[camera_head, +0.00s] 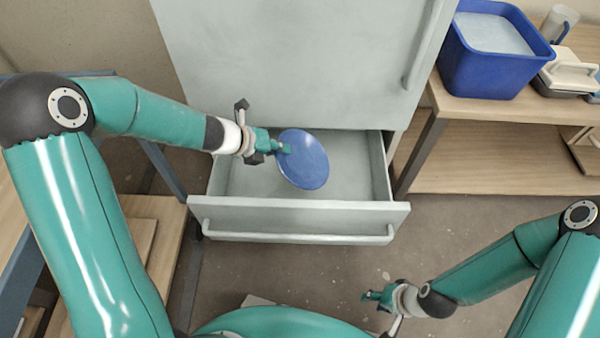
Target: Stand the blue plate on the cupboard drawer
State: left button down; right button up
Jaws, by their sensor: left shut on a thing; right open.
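The blue plate (308,160) is a round, glossy disc above or inside the open cupboard drawer (296,222). My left gripper (284,149) is shut on the plate's left edge. The plate looks tilted; I cannot tell whether it touches the drawer floor. The drawer is pale grey-green, pulled out at the bottom of the cupboard (290,60), with a bar handle along its front. No other thing shows inside it. My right gripper (372,297) is open and empty, low over the floor, in front and to the right of the drawer.
A wooden shelf unit (490,105) stands right of the cupboard. It carries a blue bucket (475,75) with pale contents, a clear jug (560,22) and a white-lidded box (568,75). Another wooden shelf (160,215) is at the left. The floor before the drawer is mostly clear.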

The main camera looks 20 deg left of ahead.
pick_arm(q)
jog(key=f+b, duration=0.2)
jog(key=f, duration=0.1)
jog(key=shift+w+f, duration=0.15)
jog(key=shift+w, duration=0.25)
jog(key=f+b, duration=1.1)
jog(key=f, duration=0.2)
jog(key=shift+a, duration=0.2)
jog(key=w, duration=0.1)
jog(key=w+p, duration=0.1)
jog(key=w+a+f, duration=0.1)
jog(key=shift+w+p, duration=0.35)
jog(key=shift+w, duration=0.05)
jog(key=shift+f, duration=0.1)
